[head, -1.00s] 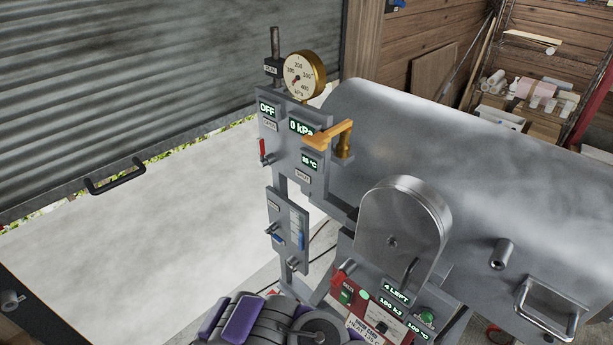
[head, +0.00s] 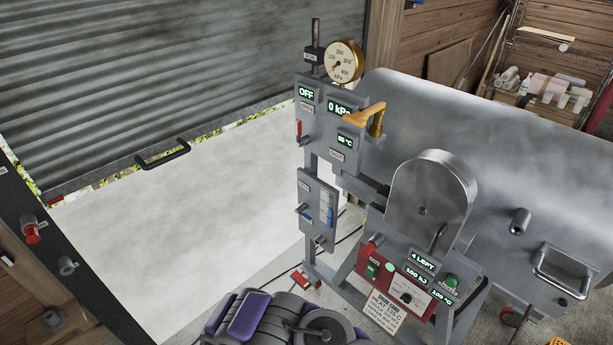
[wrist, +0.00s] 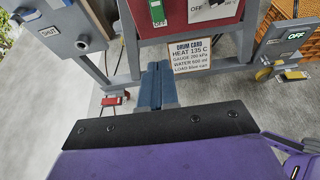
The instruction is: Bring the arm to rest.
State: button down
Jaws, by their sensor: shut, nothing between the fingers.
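My gripper (wrist: 156,70) shows in the wrist view as two blue-grey fingers pressed together, pointing away from the dark bolted plate. Nothing is between them. My folded purple and grey arm (head: 285,318) shows at the bottom of the head view, low in front of the machine. The gripper itself cannot be made out there.
A steel drum (head: 440,110) stands at right with a red control box (head: 388,272) in front. A gauge panel (head: 322,118) with an orange lever (head: 362,115) stands beside it. A shutter door (head: 150,80) is at left, above a pale clear surface (head: 220,190).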

jog(key=w+d+r+m+g+h, duration=0.15)
jog(key=d+r+m, duration=0.3)
jog(key=r, duration=0.45)
jog(key=w+d+r+m+g+h, duration=0.1)
jog(key=d+r+m+g+h, duration=0.2)
jog(key=d+r, duration=0.4)
jog(key=s+d+r+m+g, duration=0.3)
jog(key=s+d+r+m, duration=0.15)
jog(key=r, duration=0.35)
jog(key=s+d+r+m+g, duration=0.3)
jog(key=s+r+m+g, duration=0.15)
jog(key=r, duration=0.35)
jog(key=s+r+m+g+y, duration=0.1)
jog(key=s+r+m+y, duration=0.2)
jog(key=s, duration=0.3)
jog(key=s+r+m+g+y, duration=0.1)
jog(key=s+r+m+y, duration=0.25)
jog(key=s, duration=0.25)
jog(key=s+a+r+m+t+y, duration=0.2)
jog(key=s+a+r+m+y, duration=0.1)
jog(key=s+a+y, duration=0.4)
jog(key=s+a+m, duration=0.1)
jog(key=s+a, duration=0.2)
jog(key=s, duration=0.3)
jog(key=shift+r+y, duration=0.2)
jog(key=shift+y, duration=0.2)
